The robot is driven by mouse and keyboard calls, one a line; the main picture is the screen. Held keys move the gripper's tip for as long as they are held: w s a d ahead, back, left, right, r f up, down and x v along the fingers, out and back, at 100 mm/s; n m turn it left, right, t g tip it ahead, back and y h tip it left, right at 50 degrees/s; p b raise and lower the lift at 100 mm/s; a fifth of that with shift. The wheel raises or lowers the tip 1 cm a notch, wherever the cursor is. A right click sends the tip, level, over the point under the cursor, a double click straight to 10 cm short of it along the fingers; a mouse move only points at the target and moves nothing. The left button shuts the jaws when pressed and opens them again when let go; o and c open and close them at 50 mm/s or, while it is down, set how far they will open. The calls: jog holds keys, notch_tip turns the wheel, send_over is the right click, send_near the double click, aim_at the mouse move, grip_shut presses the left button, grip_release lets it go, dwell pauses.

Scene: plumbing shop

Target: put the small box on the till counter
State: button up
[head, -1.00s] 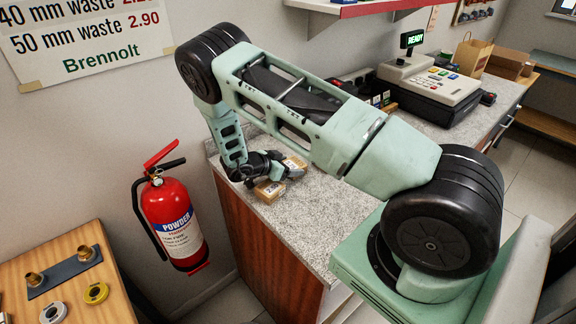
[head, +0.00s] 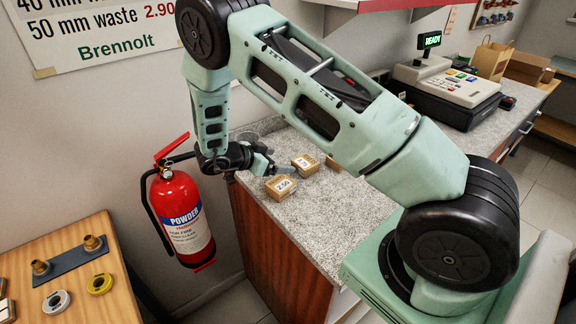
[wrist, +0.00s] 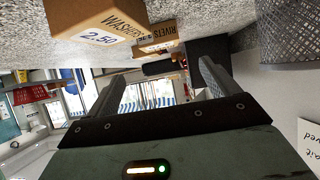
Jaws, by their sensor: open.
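A small brown cardboard box labelled washers 2.50 (head: 281,186) rests on the speckled till counter (head: 325,213) near its left end. In the wrist view this washers box (wrist: 95,28) is at the upper left, outside the fingers. My gripper (head: 268,161) is open just behind and left of the box, apart from it. In the wrist view my two fingers (wrist: 160,85) stand wide apart with nothing held between them.
A second small box (head: 305,164), labelled rivets in the wrist view (wrist: 158,36), stands behind the first. A mesh holder (wrist: 290,32) is at the wrist view's upper right. The till (head: 450,88) stands further right. A fire extinguisher (head: 183,213) hangs left of the counter.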

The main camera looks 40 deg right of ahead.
jog(key=shift+v, duration=0.85)
jog(key=w+a+r+n+t+y, duration=0.3)
jog(key=a+r+n+t+y, duration=0.1)
jog(key=a, duration=0.4)
jog(key=w+a+r+n+t+y, duration=0.3)
jog(key=w+a+t+y, duration=0.1)
jog(key=a, duration=0.4)
jog(key=s+a+r+n+y, duration=0.3)
jog(key=a, duration=0.3)
jog(key=s+a+r+n+y, duration=0.3)
jog(key=a, duration=0.3)
jog(key=s+a+r+n+g+y, duration=0.1)
jog(key=s+a+r+n+g, duration=0.15)
jog(key=s, duration=0.45)
jog(key=s+a+r+n+g+y, duration=0.1)
jog(key=s+a+n+y, duration=0.1)
jog(key=s+a+n, duration=0.35)
jog(key=s+d+n+g+h, duration=0.2)
jog(key=s+d, duration=0.2)
jog(key=s, duration=0.5)
jog(key=s+d+n+g+h, duration=0.1)
jog(key=s+d+n+h, duration=0.1)
jog(key=s+d, duration=0.3)
jog(key=s+n, duration=0.1)
jog(key=s, duration=0.3)
jog(key=shift+s+d+r+n+g, duration=0.25)
jog(key=shift+s+d+n+g, duration=0.05)
jog(key=shift+d+g, duration=0.05)
